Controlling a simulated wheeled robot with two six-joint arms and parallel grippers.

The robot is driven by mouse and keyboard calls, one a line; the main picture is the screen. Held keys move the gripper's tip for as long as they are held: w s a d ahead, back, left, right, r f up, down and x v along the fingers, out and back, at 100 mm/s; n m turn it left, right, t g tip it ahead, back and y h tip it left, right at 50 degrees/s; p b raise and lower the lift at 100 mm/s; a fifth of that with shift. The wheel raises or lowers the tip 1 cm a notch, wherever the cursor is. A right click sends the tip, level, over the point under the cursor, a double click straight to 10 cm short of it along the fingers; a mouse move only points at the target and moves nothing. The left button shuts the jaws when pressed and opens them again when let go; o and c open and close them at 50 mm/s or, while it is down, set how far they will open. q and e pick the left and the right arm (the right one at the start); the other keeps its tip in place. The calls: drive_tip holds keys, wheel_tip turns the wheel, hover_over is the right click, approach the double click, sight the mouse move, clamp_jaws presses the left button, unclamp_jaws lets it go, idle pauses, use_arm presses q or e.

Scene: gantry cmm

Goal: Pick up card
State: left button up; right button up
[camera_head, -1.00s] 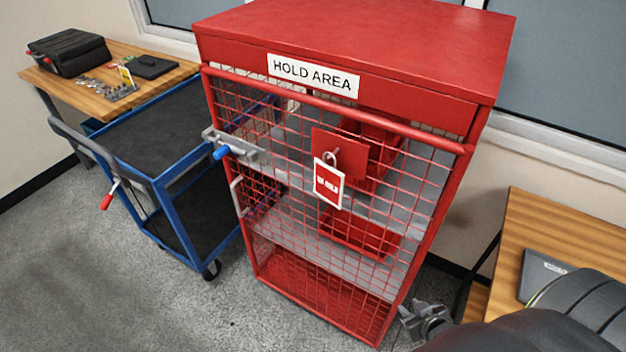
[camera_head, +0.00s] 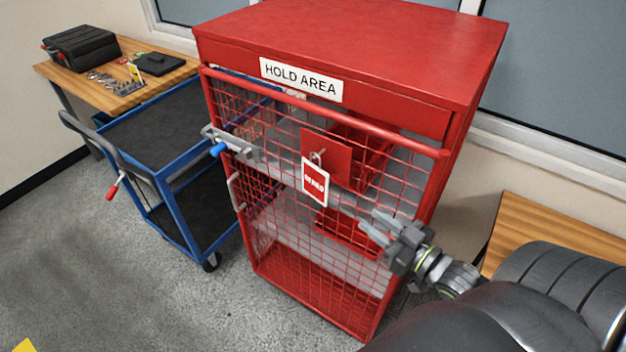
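The card (camera_head: 315,182) is a small red and white tag. It hangs from a hook on a red plate (camera_head: 327,150) on the mesh door of the red cabinet (camera_head: 350,52), below the "HOLD AREA" sign. My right gripper (camera_head: 369,232) is in front of the mesh door, to the right of and lower than the card. Its fingers are apart and point left, with nothing between them. It does not touch the card. My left gripper is not in view.
The mesh door has a latch with a blue knob (camera_head: 218,149) and a grey handle (camera_head: 236,191) on its left side. A blue cart (camera_head: 185,235) stands left of the cabinet. A wooden bench (camera_head: 515,225) is at the right. Open floor lies in front.

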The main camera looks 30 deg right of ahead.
sight(327, 189)
drive_tip(key=w+b, duration=0.2)
drive_tip(key=w, duration=0.1)
drive_tip(key=w+a+b, duration=0.1)
drive_tip(key=w, duration=0.3)
drive_tip(key=w+a+b, duration=0.1)
drive_tip(key=w+b, duration=0.1)
drive_tip(key=w, duration=0.1)
drive_tip(key=shift+w+f+b, duration=0.1)
drive_tip(key=shift+w+b, duration=0.2)
drive_tip(key=shift+w, duration=0.05)
drive_tip(key=shift+w+a+b, duration=0.2)
drive_tip(key=shift+w+b, duration=0.15)
drive_tip(key=shift+w, duration=0.7)
drive_tip(key=w, duration=0.4)
drive_tip(key=shift+w+a+b, duration=0.15)
drive_tip(key=shift+a+b, duration=0.15)
drive_tip(key=shift+a, duration=0.05)
drive_tip(key=shift+c, duration=0.4)
clamp_jaws()
